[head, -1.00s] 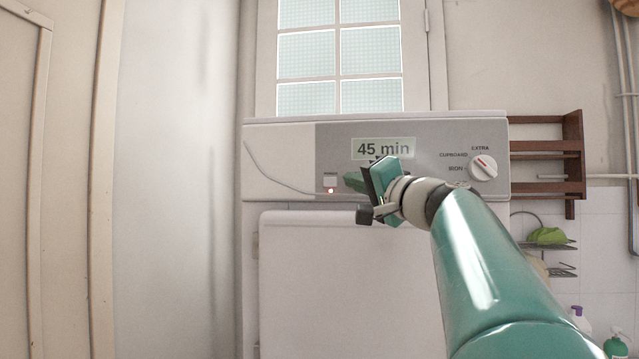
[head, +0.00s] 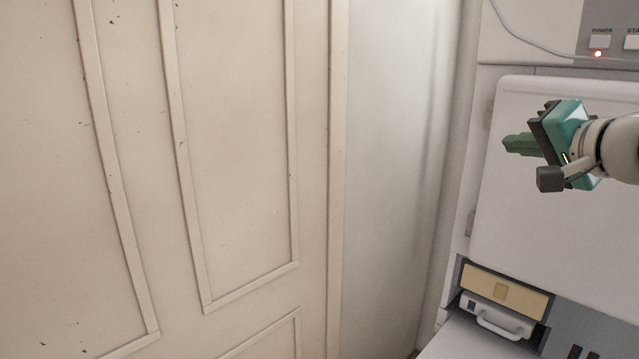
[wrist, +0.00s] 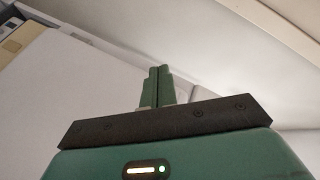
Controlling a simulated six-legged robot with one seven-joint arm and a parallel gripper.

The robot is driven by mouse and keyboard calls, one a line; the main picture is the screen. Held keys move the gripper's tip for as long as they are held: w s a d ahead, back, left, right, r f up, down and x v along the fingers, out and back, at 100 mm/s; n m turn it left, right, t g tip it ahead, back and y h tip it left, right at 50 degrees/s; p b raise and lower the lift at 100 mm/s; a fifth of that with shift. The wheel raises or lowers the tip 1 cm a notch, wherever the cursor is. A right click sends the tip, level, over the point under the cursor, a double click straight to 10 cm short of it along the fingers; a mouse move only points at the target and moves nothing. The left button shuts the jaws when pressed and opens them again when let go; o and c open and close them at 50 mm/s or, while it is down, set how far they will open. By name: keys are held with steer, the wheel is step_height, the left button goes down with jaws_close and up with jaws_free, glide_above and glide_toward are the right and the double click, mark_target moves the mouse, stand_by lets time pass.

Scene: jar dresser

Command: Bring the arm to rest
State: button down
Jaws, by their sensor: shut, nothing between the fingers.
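My gripper (head: 512,144) is at the right of the head view, in front of the white door of the machine (head: 585,215). Its green fingers point left and are together with nothing between them. The wrist view also shows the two fingers (wrist: 157,86) side by side and closed, with the white machine surface behind them. The rest of my arm is cut off by the right edge of the head view.
The machine's control panel (head: 535,30) with a lit red power light is at the top right. A pale drawer with a handle (head: 500,315) is below the machine door. A cream panelled door (head: 240,150) fills the left, with a pale wall between it and the machine.

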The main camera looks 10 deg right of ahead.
steer(key=s+a+f+n+g+y, duration=0.1)
steer(key=s+a+f+n+g, duration=0.15)
steer(key=a+f, duration=0.6)
steer(key=s+a+f+n+g, duration=0.2)
steer(key=s+a+f+g, duration=0.15)
steer(key=a+f, duration=0.5)
steer(key=s+a+f+n+g+h, duration=0.1)
steer(key=s+f, duration=0.3)
steer(key=f, duration=0.4)
steer(key=s+a+f+n+g+h, duration=0.1)
steer(key=s+f+n, duration=0.3)
steer(key=f, duration=0.4)
steer(key=shift+s+a+f+g+h, duration=0.25)
steer(key=shift+s+a+g+h, duration=0.2)
steer(key=shift+g, duration=0.45)
steer(key=shift+d, duration=0.15)
